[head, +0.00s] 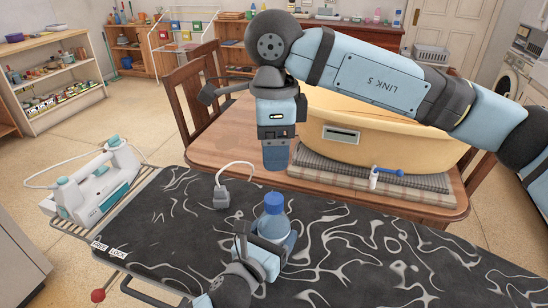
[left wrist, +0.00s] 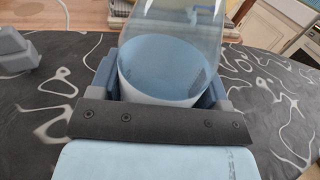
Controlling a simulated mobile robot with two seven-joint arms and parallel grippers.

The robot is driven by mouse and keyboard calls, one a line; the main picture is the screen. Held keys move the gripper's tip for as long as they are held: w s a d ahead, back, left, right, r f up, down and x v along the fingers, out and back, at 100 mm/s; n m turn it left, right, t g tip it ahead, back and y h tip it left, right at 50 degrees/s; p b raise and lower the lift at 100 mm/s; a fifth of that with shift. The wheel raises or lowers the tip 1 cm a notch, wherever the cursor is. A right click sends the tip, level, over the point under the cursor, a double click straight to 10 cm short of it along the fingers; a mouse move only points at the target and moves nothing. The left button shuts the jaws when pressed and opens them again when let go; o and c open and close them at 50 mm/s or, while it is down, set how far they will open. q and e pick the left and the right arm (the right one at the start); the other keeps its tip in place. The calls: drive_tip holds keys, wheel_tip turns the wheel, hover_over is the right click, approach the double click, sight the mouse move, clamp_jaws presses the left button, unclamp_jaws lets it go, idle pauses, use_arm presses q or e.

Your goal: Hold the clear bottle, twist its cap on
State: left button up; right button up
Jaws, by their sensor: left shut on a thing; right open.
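The clear bottle (head: 271,226) stands upright on the black patterned ironing board. The blue cap (head: 274,202) sits at its mouth; how tightly cannot be seen. My left gripper (head: 272,240) is shut around the lower part of the bottle. In the left wrist view, the bottle (left wrist: 165,70) stands between the left fingers, its top out of frame. My right gripper (head: 277,160) points down above the cap, apart from it, open and empty.
The ironing board (head: 400,260) has free room to the right. A grey plug block (head: 221,196) with a white cord lies left of the bottle. A white and teal iron (head: 100,180) stands at the far left. Behind, a wooden table bears a yellow tub (head: 390,125) and folded cloths (head: 370,178).

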use_arm(q)
drive_tip(key=o, duration=1.8)
drive_tip(key=v, duration=1.4)
